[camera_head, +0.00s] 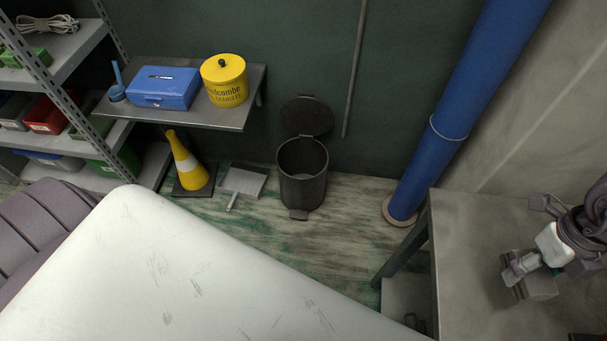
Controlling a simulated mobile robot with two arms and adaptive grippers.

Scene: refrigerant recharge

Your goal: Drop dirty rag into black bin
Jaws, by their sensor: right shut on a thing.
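The black bin (302,187) stands on the floor against the dark wall, near the middle of the view. Its round lid (307,116) is tipped up against the wall and its mouth is open. I see nothing inside but a greyish bottom. My right gripper (518,272) is at the right, over the grey bench, far to the right of the bin. It is shut on a small grey piece (538,287) that looks like the dirty rag, partly hidden by the fingers. My left gripper is not in view.
A grey bench (465,300) lies under my right gripper. A blue pipe (455,120) rises between bench and bin. Left of the bin are a dustpan (243,181), a yellow cone (187,165) and a wall shelf (190,115) with a blue box (165,87) and yellow tin (225,82).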

